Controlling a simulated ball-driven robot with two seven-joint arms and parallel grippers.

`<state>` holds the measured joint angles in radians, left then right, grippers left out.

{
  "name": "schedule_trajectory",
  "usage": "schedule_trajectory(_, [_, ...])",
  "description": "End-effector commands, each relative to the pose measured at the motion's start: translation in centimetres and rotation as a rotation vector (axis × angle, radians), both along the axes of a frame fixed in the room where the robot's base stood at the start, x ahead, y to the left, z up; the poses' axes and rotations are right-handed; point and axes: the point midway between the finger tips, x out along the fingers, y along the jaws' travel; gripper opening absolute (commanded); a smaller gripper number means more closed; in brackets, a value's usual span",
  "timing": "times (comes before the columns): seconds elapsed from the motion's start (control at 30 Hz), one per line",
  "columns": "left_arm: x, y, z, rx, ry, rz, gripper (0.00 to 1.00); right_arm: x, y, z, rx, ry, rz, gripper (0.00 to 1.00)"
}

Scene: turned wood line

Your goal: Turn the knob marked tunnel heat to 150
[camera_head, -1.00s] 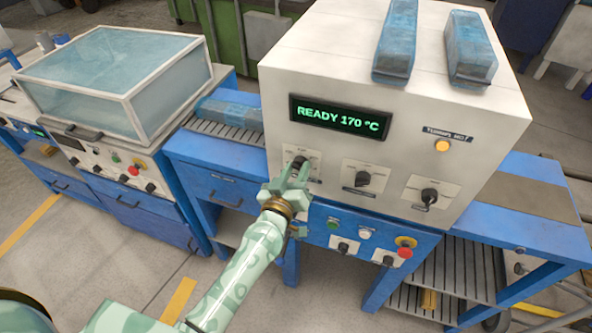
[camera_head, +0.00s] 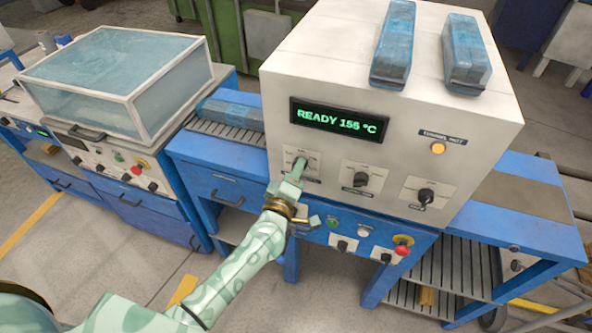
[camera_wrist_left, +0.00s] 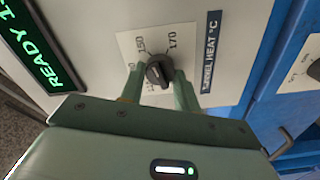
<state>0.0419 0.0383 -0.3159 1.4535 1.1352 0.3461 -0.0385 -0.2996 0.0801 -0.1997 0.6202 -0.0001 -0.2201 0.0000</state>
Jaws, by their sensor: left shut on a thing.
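The tunnel heat knob (camera_wrist_left: 160,71) is black and round, on a white dial plate (camera_wrist_left: 184,38) with marks including 150 and 170. My left gripper (camera_head: 297,172) is shut on this knob, one finger on each side of it in the wrist view (camera_wrist_left: 161,86). The fingers hide most of the knob in the head view. The knob's exact pointing is hard to read. The green display (camera_head: 339,120) reads READY 156 °C; only part of it shows in the wrist view (camera_wrist_left: 38,50). My right gripper is out of view.
Two more black knobs, a middle one (camera_head: 361,179) and a right one (camera_head: 426,196), sit on the same white cabinet front. An amber lamp (camera_head: 438,148) is above them. Buttons, including a red one (camera_head: 402,251), are on the blue panel below. Blue wrapped packs (camera_head: 393,45) lie on top.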

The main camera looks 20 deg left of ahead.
Motion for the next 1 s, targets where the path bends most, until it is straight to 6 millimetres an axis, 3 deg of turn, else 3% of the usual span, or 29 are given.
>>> schedule_trajectory(0.4, [-0.03, 0.02, -0.08, -0.184, 0.007, 0.0, 0.09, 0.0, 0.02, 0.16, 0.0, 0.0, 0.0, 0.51])
schedule_trajectory(0.93, [-0.04, 0.03, -0.13, -0.207, 0.009, 0.001, 0.09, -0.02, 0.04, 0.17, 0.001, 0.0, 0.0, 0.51])
schedule_trajectory(0.97, [-0.04, 0.02, -0.12, -0.207, 0.009, 0.001, 0.35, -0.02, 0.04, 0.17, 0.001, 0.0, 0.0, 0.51])
schedule_trajectory(1.0, [-0.04, 0.02, -0.12, -0.207, 0.009, 0.001, 0.46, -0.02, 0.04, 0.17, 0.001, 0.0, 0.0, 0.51])
